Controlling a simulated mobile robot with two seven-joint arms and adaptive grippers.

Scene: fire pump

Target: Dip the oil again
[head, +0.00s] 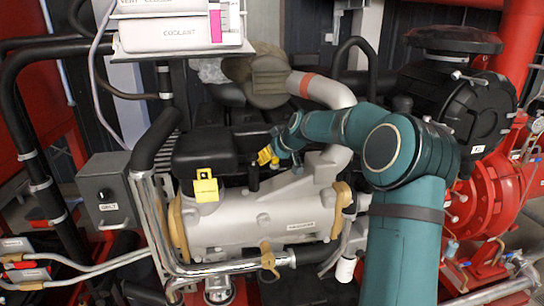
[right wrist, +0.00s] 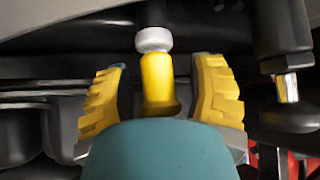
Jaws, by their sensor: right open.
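The yellow dipstick handle (right wrist: 158,82) stands between my right fingers in the right wrist view, below a white collar (right wrist: 153,40). My right gripper (right wrist: 160,65) is open, with one ribbed yellow finger on each side of the handle. Gaps show on both sides, so the fingers are around it but apart from it. In the head view my right gripper (head: 265,156) is small at the engine's top, by the black cover, and my wrist partly hides it. The dipstick cannot be made out there. My left gripper is not in view.
The grey engine body (head: 265,218) lies below the gripper. The black cover (head: 215,150) is close behind. A white coolant box (head: 178,33) is upper left. A dark post with a metal tip (right wrist: 287,88) stands right of the fingers.

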